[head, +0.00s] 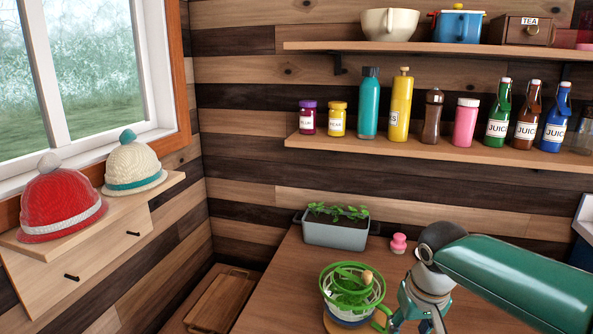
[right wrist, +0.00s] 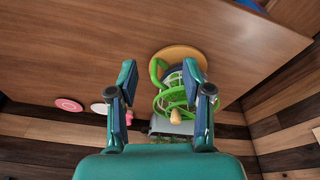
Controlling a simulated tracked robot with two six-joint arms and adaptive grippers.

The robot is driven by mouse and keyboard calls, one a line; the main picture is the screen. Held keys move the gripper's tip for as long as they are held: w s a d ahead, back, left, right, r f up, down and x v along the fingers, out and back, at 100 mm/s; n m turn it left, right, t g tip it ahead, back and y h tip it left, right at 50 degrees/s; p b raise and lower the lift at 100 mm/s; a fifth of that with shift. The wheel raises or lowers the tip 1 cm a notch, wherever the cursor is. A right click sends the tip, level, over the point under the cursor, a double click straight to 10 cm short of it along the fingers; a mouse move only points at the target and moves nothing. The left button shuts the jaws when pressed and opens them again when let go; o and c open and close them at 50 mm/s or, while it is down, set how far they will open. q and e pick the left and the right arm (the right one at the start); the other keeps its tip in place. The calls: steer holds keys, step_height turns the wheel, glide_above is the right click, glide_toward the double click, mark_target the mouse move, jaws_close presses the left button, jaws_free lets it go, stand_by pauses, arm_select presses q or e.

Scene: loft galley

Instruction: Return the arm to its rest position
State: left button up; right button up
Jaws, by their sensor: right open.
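My right gripper (right wrist: 160,95) is open, its two fingers apart and nothing held between them in the right wrist view. In the head view my right arm comes in from the right, and the gripper (head: 425,315) points down above the counter, partly cut off by the lower edge. Just left of it stands a green and white basket-like container (head: 352,290) with leafy greens inside. It also shows in the right wrist view (right wrist: 178,100), partly behind the right-hand finger. I cannot tell whether the gripper touches it. My left gripper is not in view.
A grey planter (head: 336,234) and a pink knob-like object (head: 398,243) stand at the counter's back. Shelves (head: 440,148) with bottles and jars line the wall. Two knitted hats (head: 62,200) sit on a cabinet at left. The wooden counter (head: 290,285) is bare left of the basket.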

steer(key=s+a+f+g+y+p, duration=0.1)
steer(key=s+f+g+p, duration=0.4)
steer(key=f, duration=1.3)
steer(key=s+a+f+m+t+y, duration=0.1)
steer(key=s+a+f, duration=0.2)
steer(key=s+f, duration=0.4)
steer(key=s+a+f+m+t+y, duration=0.1)
steer(key=s+a+f+t+y, duration=0.1)
steer(key=s+a+f, duration=0.2)
steer(key=s+f, duration=0.3)
steer(key=s, duration=0.3)
steer(key=shift+a+m, duration=0.25)
steer(key=shift+m, duration=0.05)
steer(key=shift+f, duration=0.1)
steer(key=shift+c, duration=0.8)
